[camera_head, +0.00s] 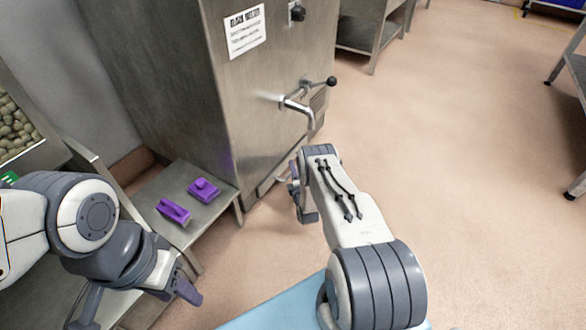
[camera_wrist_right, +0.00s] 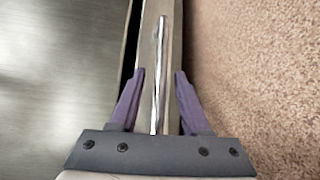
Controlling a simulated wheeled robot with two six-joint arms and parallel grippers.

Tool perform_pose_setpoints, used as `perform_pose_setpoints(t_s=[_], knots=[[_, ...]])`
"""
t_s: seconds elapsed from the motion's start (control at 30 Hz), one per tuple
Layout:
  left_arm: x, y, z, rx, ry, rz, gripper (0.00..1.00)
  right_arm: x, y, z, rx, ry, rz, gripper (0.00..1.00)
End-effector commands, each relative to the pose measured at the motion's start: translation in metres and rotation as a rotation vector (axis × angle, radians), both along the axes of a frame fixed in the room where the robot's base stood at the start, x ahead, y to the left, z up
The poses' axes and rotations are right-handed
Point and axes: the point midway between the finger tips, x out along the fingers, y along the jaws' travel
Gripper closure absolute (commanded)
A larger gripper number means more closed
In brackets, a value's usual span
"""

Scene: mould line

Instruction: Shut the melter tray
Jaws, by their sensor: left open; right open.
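The melter is the tall steel cabinet (camera_head: 265,105) with a spout and a black-knobbed lever. Its tray (camera_head: 266,185) shows low on its front as a narrow steel edge, partly hidden by my right wrist. In the right wrist view the tray front (camera_wrist_right: 147,45) is a narrow strip with a shiny bar handle (camera_wrist_right: 160,60). A dark gap lies between this strip and the steel surface to its left. My right gripper (camera_wrist_right: 158,85) is open, its purple fingers on either side of the handle. Contact cannot be told. My left gripper (camera_head: 182,285) is open and empty at lower left.
A low steel table (camera_head: 215,209) left of the melter holds two purple objects, a block with a knob (camera_head: 204,190) and a ridged piece (camera_head: 173,212). A bin of greenish lumps (camera_head: 14,125) stands far left. The floor (camera_head: 450,150) to the right is clear.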

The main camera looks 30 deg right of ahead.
Motion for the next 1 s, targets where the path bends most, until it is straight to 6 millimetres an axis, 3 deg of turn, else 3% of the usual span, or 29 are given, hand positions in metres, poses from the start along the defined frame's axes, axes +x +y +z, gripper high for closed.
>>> perform_pose_setpoints(t_s=[0.2,0.5,1.0], knots=[[0.0,0.0,0.036,0.0,0.0,0.0,0.5,-0.04,0.012,0.013,0.002,0.004,-0.001,0.53],[0.0,0.0,0.06,0.0,0.0,0.0,0.5,-0.084,0.026,0.016,0.0,0.002,-0.001,0.53],[0.0,0.0,0.06,0.0,0.0,0.0,0.5,-0.09,0.028,0.015,0.0,-0.001,-0.001,0.53]])
